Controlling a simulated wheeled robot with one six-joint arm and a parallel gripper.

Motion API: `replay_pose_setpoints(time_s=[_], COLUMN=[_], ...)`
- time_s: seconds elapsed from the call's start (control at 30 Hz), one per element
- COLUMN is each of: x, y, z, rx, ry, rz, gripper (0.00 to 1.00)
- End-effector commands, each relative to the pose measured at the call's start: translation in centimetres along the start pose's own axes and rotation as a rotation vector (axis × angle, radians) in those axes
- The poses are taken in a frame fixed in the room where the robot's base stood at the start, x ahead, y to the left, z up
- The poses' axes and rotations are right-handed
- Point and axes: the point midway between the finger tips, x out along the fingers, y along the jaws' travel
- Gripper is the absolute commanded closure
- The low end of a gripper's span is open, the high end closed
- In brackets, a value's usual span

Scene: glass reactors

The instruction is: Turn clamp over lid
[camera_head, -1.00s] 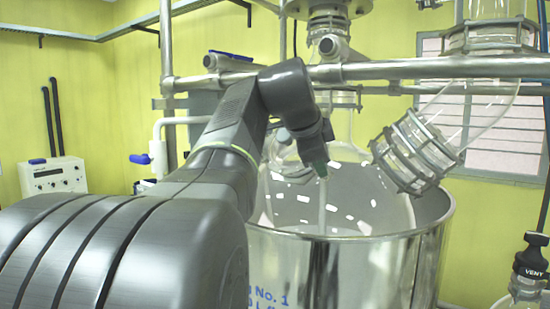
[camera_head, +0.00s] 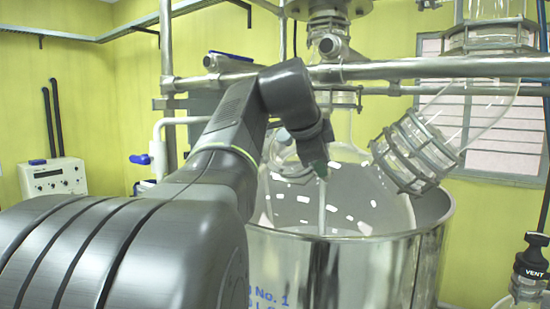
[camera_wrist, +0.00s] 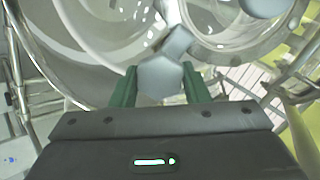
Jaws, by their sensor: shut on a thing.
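My gripper (camera_wrist: 158,80) has green fingers, one on each side of a pale grey block with angled faces (camera_wrist: 160,77), which looks like the clamp's handle. The gripper is shut on it. A narrower grey part (camera_wrist: 178,43) runs from the block up to a round glass rim, which looks like the lid (camera_wrist: 228,28). In the head view my gripper (camera_head: 320,168) points down over the mouth of the steel vessel, beside the glass reactor. The clamp is too small or hidden to make out there.
The steel vessel (camera_head: 340,265) surrounds the glass. A flanged glass elbow (camera_head: 415,150) hangs to the right. A vertical post (camera_head: 166,60) stands at the left, and a white control box (camera_head: 52,177) is farther back.

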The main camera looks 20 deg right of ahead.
Motion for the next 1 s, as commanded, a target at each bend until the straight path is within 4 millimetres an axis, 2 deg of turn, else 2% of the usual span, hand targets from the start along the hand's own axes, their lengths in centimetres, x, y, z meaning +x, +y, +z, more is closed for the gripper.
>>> replay_pose_setpoints(time_s=[0.73, 0.77, 0.87, 1.0], x=[0.21, 0.21, 0.17, 0.10], y=[0.23, 0.23, 0.18, 0.11], z=[0.13, 0.13, 0.10, 0.06], rx=[0.020, 0.020, 0.020, 0.020], ry=[-0.002, -0.002, -0.002, -0.001], rz=[0.006, 0.006, 0.004, 0.002], gripper=[0.81, 0.56, 0.37, 0.37])
